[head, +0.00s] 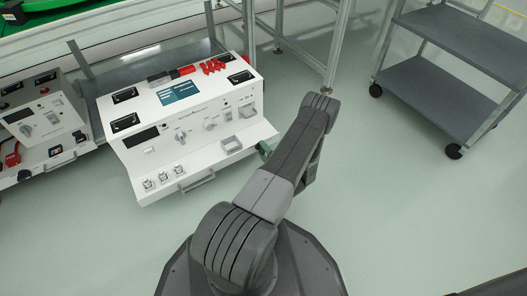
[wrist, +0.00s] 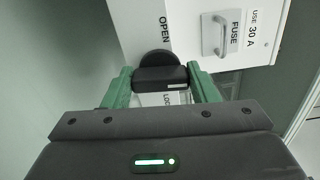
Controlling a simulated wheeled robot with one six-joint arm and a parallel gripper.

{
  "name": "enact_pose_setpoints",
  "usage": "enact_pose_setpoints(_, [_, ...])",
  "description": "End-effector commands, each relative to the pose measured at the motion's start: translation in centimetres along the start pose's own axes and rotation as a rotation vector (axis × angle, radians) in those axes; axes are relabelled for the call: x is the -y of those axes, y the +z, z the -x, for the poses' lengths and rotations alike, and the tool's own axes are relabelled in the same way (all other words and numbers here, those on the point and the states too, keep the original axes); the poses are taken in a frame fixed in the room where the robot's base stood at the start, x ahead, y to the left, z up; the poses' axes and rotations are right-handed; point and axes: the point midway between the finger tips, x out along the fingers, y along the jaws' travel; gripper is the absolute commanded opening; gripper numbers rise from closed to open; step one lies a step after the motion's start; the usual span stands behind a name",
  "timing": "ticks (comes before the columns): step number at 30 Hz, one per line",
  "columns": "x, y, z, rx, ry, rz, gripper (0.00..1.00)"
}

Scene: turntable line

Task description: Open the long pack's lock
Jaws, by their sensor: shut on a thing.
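The long pack (head: 150,180) is a wide white case with dials, sockets and a screen. It also shows in the wrist view (wrist: 260,45), with a grey handle marked FUSE. Its lock (wrist: 155,57) is a black round knob with a bar across it, on a white face. The word OPEN stands above the knob; a partly hidden word starting LOC stands below it. My gripper (wrist: 160,78) has its green fingers shut on the knob's bar, one at each end. In the head view my gripper (head: 263,149) is at the pack's right end, mostly behind my arm; the lock is hidden there.
Another white pack (head: 45,115) stands to the left on the same grey bench. A grey shelf trolley (head: 425,85) stands at the right. A metal frame post (head: 338,45) rises behind the pack.

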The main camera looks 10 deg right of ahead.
Motion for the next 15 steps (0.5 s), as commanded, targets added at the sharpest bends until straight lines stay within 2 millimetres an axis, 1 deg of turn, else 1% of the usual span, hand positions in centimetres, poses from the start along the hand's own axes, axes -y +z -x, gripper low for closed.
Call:
enact_pose_setpoints(6, [-0.13,0.06,0.09,0.000,0.001,0.076,0.30])
enact_pose_setpoints(15, [-0.15,0.07,0.10,0.000,0.002,0.108,0.30])
